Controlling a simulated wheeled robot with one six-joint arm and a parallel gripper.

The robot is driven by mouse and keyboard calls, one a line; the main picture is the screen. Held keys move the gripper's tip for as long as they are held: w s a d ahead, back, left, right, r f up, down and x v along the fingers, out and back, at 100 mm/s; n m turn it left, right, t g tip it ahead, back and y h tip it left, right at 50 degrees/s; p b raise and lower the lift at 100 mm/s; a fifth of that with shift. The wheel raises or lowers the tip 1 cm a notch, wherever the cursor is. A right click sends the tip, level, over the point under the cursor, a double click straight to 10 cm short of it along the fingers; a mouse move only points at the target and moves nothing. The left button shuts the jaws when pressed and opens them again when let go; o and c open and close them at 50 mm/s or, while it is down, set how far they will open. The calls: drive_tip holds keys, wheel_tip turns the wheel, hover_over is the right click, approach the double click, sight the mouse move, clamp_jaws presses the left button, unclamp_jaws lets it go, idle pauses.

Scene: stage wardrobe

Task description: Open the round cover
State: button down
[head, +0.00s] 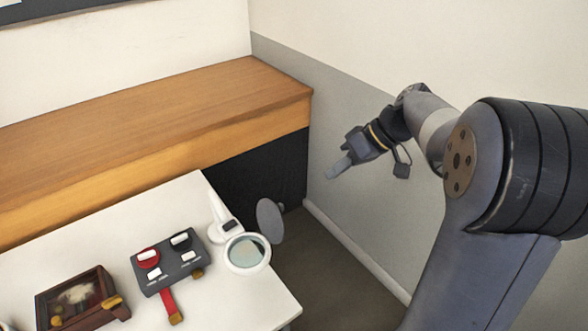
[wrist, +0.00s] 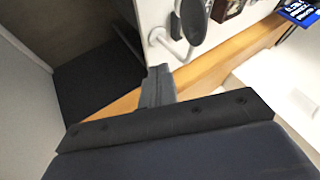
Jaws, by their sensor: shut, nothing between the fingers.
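The round cover (head: 270,220) is a grey disc on the white magnifier lamp (head: 247,254), near the right corner of the white table. It stands tilted up at the back right edge of the lens ring, and the glass shows uncovered. In the wrist view the cover (wrist: 194,20) is a dark disc at the top, beside the lamp's white arm (wrist: 172,44). My gripper (head: 338,170) is shut and empty, up and to the right of the cover, apart from it. Its closed fingers (wrist: 158,88) also show in the wrist view.
A grey panel (head: 168,262) with red and black parts lies left of the lamp. A brown glass-topped box (head: 76,298) is further left. A wooden counter (head: 160,100) runs behind the white table (head: 225,303). A wall (head: 335,130) stands behind my gripper.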

sight(274, 220)
drive_tip(key=s+a+f+p, duration=0.2)
drive_tip(key=a+f, duration=0.4)
drive_tip(key=a, duration=0.3)
drive_tip(key=shift+a+f+p, duration=0.3)
drive_tip(key=shift+f+p, duration=0.1)
drive_tip(key=shift+p, duration=0.1)
drive_tip(key=shift+s+a+r+n+t+h+b, duration=0.2)
drive_tip(key=shift+s+a+r+t+h+b, duration=0.15)
drive_tip(key=shift+a+h, duration=0.2)
drive_tip(key=shift+s+a+r+n+t+h+b, duration=0.2)
drive_tip(key=shift+s+a+r+t+h+b, duration=0.05)
drive_tip(key=shift+a+r+h+b, duration=0.25)
